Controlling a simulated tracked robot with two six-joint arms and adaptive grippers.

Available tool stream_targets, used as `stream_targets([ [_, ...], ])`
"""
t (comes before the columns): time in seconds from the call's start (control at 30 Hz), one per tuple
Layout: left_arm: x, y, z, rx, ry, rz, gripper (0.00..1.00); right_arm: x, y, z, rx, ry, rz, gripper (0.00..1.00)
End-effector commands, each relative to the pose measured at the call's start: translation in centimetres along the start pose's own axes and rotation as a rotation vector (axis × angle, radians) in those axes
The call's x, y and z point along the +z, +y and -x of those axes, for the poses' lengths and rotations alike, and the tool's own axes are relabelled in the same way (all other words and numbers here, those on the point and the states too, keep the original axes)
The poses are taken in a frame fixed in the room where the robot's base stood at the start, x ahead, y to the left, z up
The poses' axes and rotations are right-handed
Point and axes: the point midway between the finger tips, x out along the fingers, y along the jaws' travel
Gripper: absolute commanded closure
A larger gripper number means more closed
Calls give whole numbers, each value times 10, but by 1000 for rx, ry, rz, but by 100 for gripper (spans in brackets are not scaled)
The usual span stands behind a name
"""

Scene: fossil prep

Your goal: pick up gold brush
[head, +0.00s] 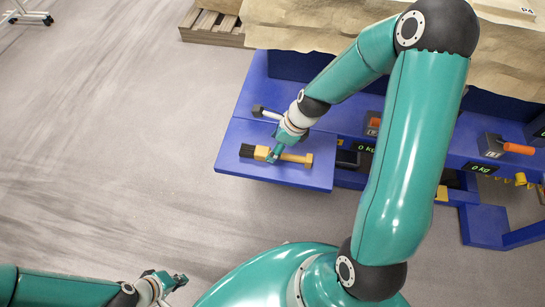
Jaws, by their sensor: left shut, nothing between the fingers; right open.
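The gold brush (293,157) lies on the blue side shelf (232,171), with its dark bristles to the left and its gold handle to the right. My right gripper (273,155) is open at the brush, over its middle, and hides part of it. I cannot tell whether the fingers touch it or straddle it. My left gripper (180,281) is shut and empty at the bottom left, over the floor and well away from the brush.
A hammer-like tool (259,111) lies behind the brush, partly hidden by my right wrist. Displays (366,147) and an orange-handled tool (518,149) are on the blue bench to the right. A large tan rock mass (310,30) is behind.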

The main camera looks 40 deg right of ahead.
Motion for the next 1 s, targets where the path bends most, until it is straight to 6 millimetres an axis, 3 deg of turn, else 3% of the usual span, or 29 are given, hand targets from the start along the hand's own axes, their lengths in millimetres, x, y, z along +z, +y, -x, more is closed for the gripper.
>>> stream_targets([
  [0.4,0,-9,-25,0,0,0,100,-4,-2,-50,1,1,1,29],
  [0.67,0,-9,-25,0,0,0,100,-2,-3,-52,-1,0,1,29],
  [1.0,0,-9,-25,0,0,0,100,-2,-2,-52,0,0,1,82],
])
